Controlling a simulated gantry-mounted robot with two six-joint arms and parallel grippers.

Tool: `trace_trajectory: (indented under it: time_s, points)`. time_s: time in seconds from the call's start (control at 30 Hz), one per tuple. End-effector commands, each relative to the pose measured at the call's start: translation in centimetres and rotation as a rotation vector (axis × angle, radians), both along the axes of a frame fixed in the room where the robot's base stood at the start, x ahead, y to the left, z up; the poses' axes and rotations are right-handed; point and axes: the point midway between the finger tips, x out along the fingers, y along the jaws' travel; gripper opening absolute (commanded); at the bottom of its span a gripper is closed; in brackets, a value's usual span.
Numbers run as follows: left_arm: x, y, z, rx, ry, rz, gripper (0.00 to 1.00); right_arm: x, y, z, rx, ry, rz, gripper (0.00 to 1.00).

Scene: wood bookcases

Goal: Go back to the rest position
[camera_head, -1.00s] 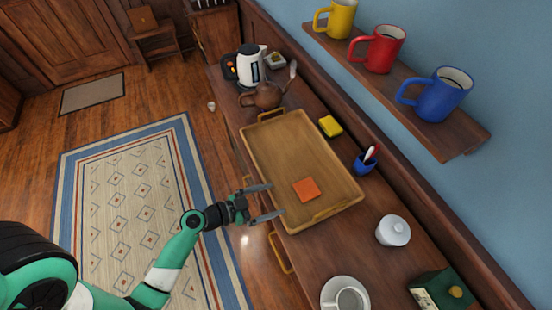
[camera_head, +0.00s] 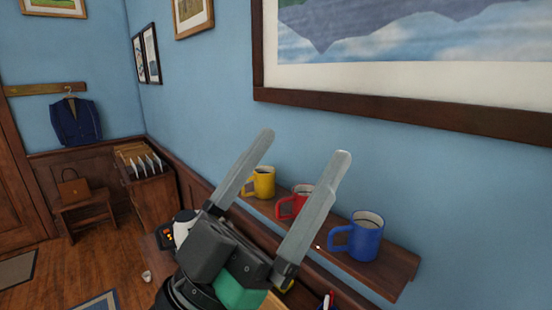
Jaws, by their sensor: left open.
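My left gripper (camera_head: 293,160) is large in the middle of the head view, pointing up and slightly right. Its two long grey fingers are spread apart with nothing between them. It appears in front of the wall shelf and hides part of the red mug and most of the counter. My right gripper is not in the picture.
A wooden wall shelf (camera_head: 385,277) holds a yellow mug (camera_head: 263,182), a red mug (camera_head: 287,208) and a blue mug (camera_head: 364,243). A large framed picture (camera_head: 420,115) hangs above. A stool (camera_head: 82,206) and a file cabinet (camera_head: 150,198) stand at the back left.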

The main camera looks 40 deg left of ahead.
Motion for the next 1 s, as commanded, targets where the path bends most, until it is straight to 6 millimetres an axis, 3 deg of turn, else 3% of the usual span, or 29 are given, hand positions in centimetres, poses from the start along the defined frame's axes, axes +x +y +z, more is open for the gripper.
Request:
trace_trajectory:
  time_s: [0.03,0.13,0.4,0.53,0.67,1.0]
  points:
    - [-1.2,-0.3,1.5,-0.024,-0.042,-0.013,1.00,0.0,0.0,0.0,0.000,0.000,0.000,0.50]
    - [-2.2,-0.4,2.7,-0.051,-0.076,-0.024,1.00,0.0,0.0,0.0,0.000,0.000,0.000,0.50]
    - [-2.1,-0.3,2.9,-0.052,-0.074,-0.023,1.00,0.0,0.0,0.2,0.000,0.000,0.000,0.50]
    - [-2.1,-0.3,5.1,-0.051,-0.073,-0.023,1.00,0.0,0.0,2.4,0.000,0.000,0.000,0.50]
    - [-2.1,-0.3,10.0,-0.050,-0.073,-0.022,1.00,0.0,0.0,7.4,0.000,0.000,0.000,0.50]
    - [-2.1,-0.3,27.4,-0.050,-0.072,-0.022,1.00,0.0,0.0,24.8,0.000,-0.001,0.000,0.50]
